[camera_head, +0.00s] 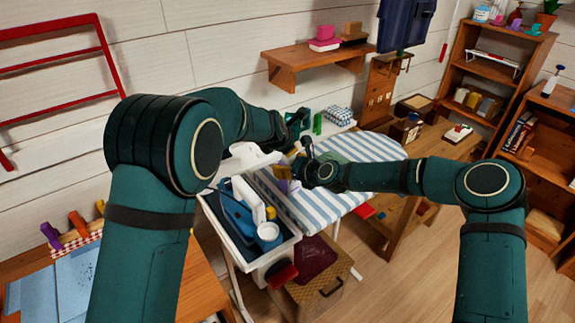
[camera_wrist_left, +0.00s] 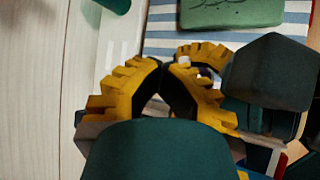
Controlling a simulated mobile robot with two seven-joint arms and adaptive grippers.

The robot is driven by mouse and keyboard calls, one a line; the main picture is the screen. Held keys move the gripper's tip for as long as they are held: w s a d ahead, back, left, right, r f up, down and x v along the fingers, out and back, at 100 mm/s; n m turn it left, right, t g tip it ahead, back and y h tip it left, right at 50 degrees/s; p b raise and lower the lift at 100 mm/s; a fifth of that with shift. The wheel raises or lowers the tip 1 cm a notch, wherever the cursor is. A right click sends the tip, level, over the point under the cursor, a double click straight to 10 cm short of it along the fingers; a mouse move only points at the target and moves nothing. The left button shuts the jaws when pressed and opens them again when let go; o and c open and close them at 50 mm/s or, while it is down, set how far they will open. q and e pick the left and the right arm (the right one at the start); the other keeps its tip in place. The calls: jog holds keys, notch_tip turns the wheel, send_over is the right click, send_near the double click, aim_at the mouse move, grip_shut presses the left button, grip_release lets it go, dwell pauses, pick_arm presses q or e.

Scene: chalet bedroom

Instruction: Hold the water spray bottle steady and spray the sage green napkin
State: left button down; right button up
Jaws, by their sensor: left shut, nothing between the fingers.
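My left gripper (camera_wrist_left: 166,74) has its yellow fingers shut and empty in the left wrist view. In the head view its arm reaches over the far left end of the striped ironing board, where the fingers are hard to make out. My right gripper (camera_head: 290,172) is over the board's left part, close to the left one; its jaws are too small to read. A flat green piece with dark marks (camera_wrist_left: 232,10), perhaps the sage green napkin, lies on the striped cover. I cannot make out the water spray bottle for sure near the grippers; a small white bit shows behind my left fingertips.
The blue-and-white striped ironing board (camera_head: 335,198) has bare cover at its front. A blue-and-white iron (camera_head: 240,205) stands in a tray at its left. A wall shelf (camera_head: 305,60) hangs above. A white pump or spray bottle (camera_head: 552,82) stands on the right bookcase.

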pick_arm(q)
jog(key=shift+s+a+f, duration=0.15)
jog(key=shift+s+f, duration=0.05)
jog(key=shift+f, duration=0.35)
jog(key=shift+r, duration=1.35)
jog(key=shift+w+r, duration=0.2)
jog(key=shift+r, duration=2.7)
